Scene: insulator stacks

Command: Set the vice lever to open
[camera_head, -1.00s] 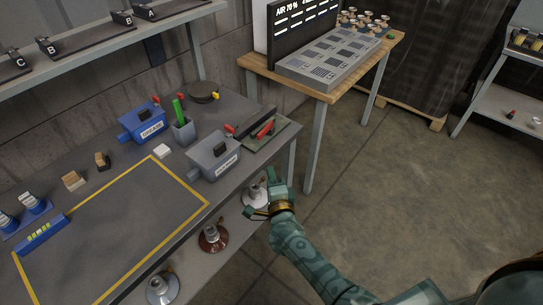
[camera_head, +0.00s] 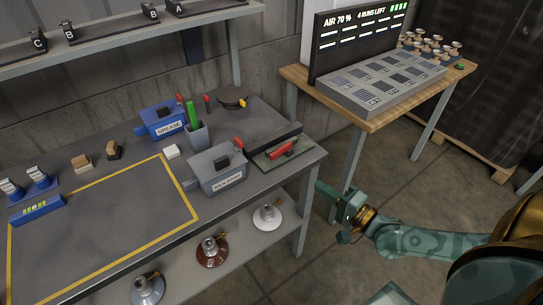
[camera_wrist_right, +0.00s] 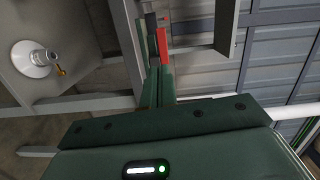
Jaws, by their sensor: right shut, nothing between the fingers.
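The vice (camera_head: 278,150) sits at the right end of the workbench, with a dark bar on a green-grey base. Its red lever (camera_head: 283,147) lies low and slanted along the base. My right gripper (camera_head: 322,188) is shut and empty, off the bench's right corner, apart from the vice. In the right wrist view its closed fingers (camera_wrist_right: 161,82) point up the picture, with a red bar (camera_wrist_right: 163,45), probably the lever, beyond their tips. Whether they touch it cannot be told there. My left gripper is not in view.
Insulators stand on the lower shelf (camera_head: 240,250). A wooden table (camera_head: 372,118) with a console is at the right; floor between is free.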

